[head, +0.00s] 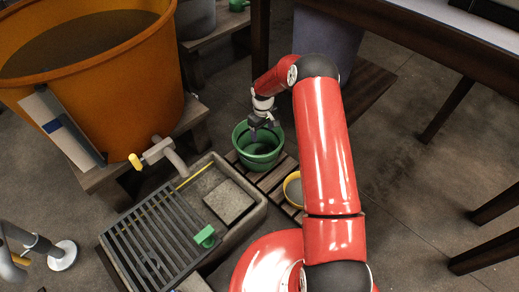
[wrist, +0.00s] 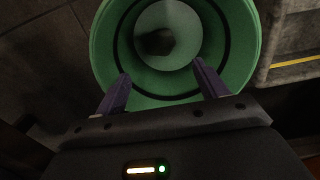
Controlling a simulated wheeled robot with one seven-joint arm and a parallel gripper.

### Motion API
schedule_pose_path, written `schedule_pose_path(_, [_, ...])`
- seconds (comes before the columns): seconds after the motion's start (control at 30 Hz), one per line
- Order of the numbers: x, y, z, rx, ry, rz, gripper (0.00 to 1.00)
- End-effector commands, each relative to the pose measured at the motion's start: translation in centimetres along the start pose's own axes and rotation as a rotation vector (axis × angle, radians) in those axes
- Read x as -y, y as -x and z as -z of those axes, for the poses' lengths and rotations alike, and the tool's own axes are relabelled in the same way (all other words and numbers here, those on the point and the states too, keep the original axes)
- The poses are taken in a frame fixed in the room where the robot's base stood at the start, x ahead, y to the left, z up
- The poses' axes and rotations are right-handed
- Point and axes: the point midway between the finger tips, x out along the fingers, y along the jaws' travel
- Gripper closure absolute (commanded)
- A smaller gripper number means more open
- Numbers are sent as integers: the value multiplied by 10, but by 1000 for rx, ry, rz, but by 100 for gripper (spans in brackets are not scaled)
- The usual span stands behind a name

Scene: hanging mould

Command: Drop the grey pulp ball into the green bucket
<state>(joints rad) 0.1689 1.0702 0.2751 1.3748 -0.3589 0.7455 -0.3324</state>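The green bucket (head: 243,136) stands upright on a slatted wooden pallet in the middle of the head view. My gripper (head: 263,127) hangs over its mouth. The wrist view looks down into the bucket (wrist: 103,45). My gripper (wrist: 160,72) has its two purple fingers wide apart there, with nothing held between them. A round pale grey patch (wrist: 182,28) with a dark spot shows deep inside the bucket. I cannot tell whether it is the grey pulp ball or the bucket's bottom. No grey ball shows clearly elsewhere.
A big orange tub (head: 150,90) stands at the left with a tap. A stone trough (head: 258,208) with a metal grate (head: 150,240) lies below. A yellow-rimmed bowl (head: 287,190) sits right of the bucket. A table (head: 440,30) fills the upper right.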

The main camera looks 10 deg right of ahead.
Motion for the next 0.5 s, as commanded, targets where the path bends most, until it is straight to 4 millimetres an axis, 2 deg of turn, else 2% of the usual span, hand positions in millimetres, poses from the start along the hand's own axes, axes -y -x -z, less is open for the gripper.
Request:
schedule_pose_path(0.27, [0,2,0,0,0,0,28])
schedule_pose_path(0.37, [-1,12,0,-1,0,-2,28])
schedule_pose_path(0.5, [-1,37,1,-3,0,-3,28])
